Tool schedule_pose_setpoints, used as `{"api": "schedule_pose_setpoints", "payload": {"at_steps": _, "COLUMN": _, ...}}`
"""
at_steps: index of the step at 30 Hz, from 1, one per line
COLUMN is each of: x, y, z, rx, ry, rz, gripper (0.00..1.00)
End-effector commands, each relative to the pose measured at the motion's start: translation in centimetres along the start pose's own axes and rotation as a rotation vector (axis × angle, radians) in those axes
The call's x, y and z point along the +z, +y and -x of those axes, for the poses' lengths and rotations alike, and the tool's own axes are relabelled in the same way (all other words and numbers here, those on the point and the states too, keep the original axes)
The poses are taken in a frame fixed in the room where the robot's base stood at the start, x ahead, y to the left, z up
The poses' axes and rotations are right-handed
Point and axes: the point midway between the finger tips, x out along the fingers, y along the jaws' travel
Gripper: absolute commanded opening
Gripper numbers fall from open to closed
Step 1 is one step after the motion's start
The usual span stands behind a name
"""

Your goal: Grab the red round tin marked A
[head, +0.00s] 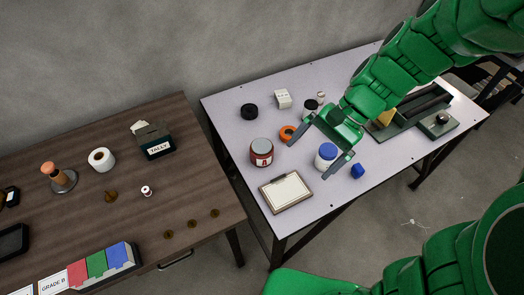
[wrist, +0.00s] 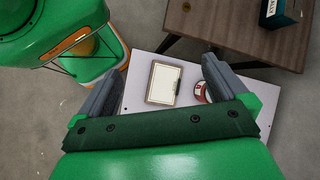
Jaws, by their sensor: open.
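The red round tin (head: 261,153) has a grey lid and a white label marked A. It stands upright on the light table (head: 225,125), behind the framed card (head: 286,192). In the wrist view the tin (wrist: 199,92) is partly hidden by the right finger. My gripper (head: 319,150) is open and above the table, to the right of the tin in the head view. Its fingers are spread wide with nothing visible between them in the grip. In the wrist view the gripper (wrist: 163,88) has the framed card (wrist: 163,84) showing below, between its fingers.
Near the tin are a blue-lidded white jar (head: 326,154), an orange ring (head: 288,133), a black disc (head: 249,111), a white box (head: 283,98) and a small blue object (head: 357,170). A dark wooden table (head: 130,215) stands left, across a gap.

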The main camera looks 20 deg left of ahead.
Motion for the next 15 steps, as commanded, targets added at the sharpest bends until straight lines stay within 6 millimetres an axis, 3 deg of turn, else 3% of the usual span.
{"api": "schedule_pose_setpoints", "payload": {"at_steps": 15, "x": -6.9, "y": -7.1, "z": -4.2, "rx": -0.160, "ry": -0.168, "rz": -0.224, "gripper": 1.00}}
